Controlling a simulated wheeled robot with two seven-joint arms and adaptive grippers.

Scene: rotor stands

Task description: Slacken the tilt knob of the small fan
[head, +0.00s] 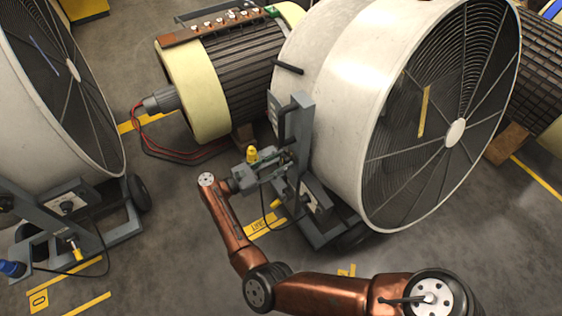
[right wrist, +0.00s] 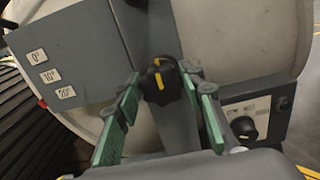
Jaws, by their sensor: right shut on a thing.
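The drum fan (head: 335,75) at the centre right of the head view has a grey stand (head: 301,130). Its black tilt knob (right wrist: 160,80), with a yellow line, sits on the stand's upright in the right wrist view. A grey plate (right wrist: 72,65) beside it is marked 0°, 10° and 20°. My right gripper (head: 286,160) is at the upright. In the right wrist view its green-padded fingers (right wrist: 160,88) are shut on the knob, one on each side. The knob is too hidden to make out in the head view. My left gripper is not in view.
A second drum fan (head: 50,110) stands at the left, cut off by the frame. A ribbed motor (head: 238,75) lies behind the stand. Red and black cables (head: 165,150) trail from it. A control box with another knob (right wrist: 243,127) is below right of the gripper.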

